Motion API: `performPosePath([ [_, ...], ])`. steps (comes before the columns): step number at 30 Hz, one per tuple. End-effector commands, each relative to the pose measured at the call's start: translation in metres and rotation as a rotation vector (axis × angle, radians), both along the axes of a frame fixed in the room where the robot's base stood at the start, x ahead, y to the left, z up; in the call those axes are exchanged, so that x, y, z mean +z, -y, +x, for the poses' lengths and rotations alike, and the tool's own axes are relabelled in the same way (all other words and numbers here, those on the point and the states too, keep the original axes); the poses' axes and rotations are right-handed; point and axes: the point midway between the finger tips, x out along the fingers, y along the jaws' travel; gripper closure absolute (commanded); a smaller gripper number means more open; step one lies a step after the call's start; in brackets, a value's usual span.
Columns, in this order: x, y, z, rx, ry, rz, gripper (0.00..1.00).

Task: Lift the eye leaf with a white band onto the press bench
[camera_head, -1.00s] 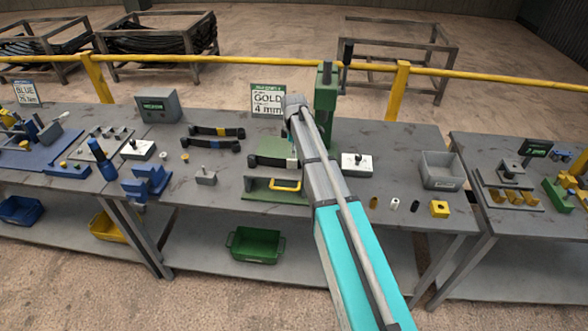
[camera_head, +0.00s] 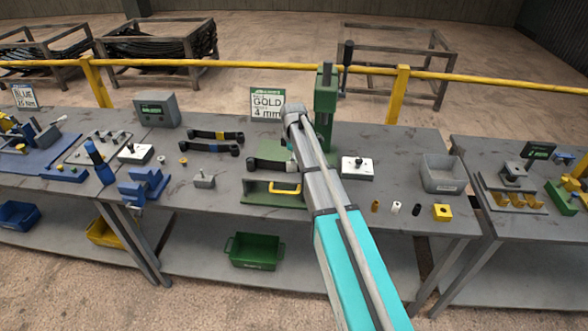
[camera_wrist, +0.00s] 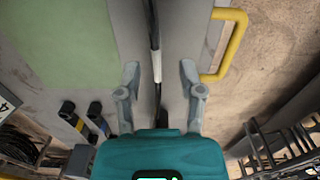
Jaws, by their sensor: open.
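A dark eye leaf (camera_head: 266,163) lies in front of the green plate, its right part hidden behind my arm. In the wrist view the leaf (camera_wrist: 153,30) runs lengthwise between my fingers, with a white band (camera_wrist: 156,66) just ahead of the fingertips. My gripper (camera_wrist: 158,80) is open, one finger on each side of the leaf, with gaps to both. In the head view my arm mostly hides the gripper. A green upright press (camera_head: 326,95) stands behind on the grey bench (camera_head: 225,174); I cannot tell whether this is the press bench.
Two other dark leaves, yellow-banded (camera_head: 210,134) and blue-banded (camera_head: 212,147), lie to the left. A yellow handle (camera_head: 285,188) stands in front of the leaf, close right of my fingers in the wrist view (camera_wrist: 236,40). A grey bin (camera_head: 442,174) and small blocks stand right.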

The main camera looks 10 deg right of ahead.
Motion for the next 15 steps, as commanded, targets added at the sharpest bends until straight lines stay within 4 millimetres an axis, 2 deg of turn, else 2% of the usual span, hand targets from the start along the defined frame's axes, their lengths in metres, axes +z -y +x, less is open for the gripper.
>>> performPosePath([
  [3,-0.013,-0.001,0.001,0.0,0.0,0.0,0.5],
  [15,-0.041,-0.002,0.003,0.001,0.0,0.0,0.5],
])
